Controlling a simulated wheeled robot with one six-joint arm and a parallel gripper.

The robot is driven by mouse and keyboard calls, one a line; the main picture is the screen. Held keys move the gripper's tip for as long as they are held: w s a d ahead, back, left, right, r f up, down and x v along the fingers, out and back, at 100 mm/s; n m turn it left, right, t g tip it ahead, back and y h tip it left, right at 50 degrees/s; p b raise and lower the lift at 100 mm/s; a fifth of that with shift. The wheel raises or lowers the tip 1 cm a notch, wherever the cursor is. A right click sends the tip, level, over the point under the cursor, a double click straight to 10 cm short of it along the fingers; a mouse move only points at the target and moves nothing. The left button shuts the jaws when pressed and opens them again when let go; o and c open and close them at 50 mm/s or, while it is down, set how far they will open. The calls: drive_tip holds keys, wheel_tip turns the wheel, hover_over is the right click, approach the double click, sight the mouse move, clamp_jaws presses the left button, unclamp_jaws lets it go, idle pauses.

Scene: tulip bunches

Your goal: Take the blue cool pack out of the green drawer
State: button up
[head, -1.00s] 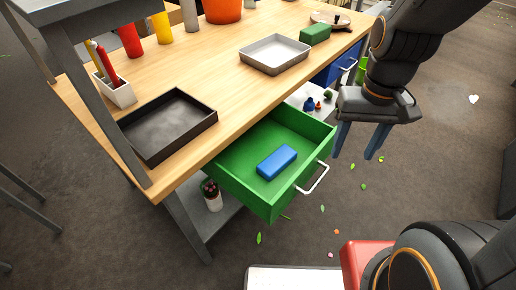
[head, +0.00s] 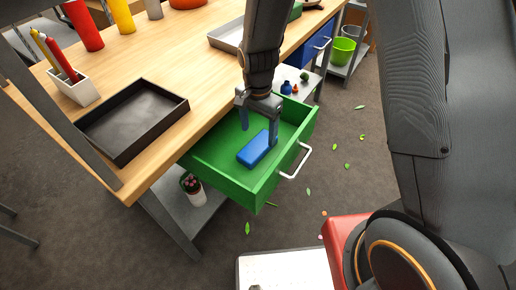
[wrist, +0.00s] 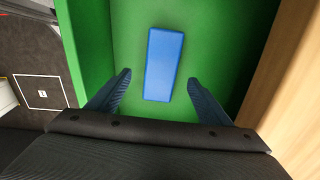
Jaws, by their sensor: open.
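The green drawer (head: 235,192) is pulled open from under the wooden table, with a white handle (head: 297,162) on its front. The blue cool pack (head: 253,150) lies flat on the drawer's floor. My gripper (head: 259,132) is over the drawer, pointing down, its fingers apart and empty. In the wrist view the cool pack (wrist: 163,65) lies lengthwise, ahead of and between the two open fingers (wrist: 159,92). The drawer's green wall (wrist: 92,45) is on the left. How high the fingertips are above the pack is hard to tell.
A dark tray (head: 130,122) stands on the wooden table (head: 165,65) near its front edge. A grey tray (head: 228,36) sits farther back, behind my arm. The table edge (wrist: 292,95) runs close along the right of the wrist view. A potted plant (head: 194,190) stands on the shelf below.

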sight(258, 145)
drive_tip(key=shift+w+a+f, duration=0.1)
drive_tip(key=shift+f, duration=3.2)
drive_tip(key=c, duration=1.4)
drive_tip(key=shift+r, duration=0.1)
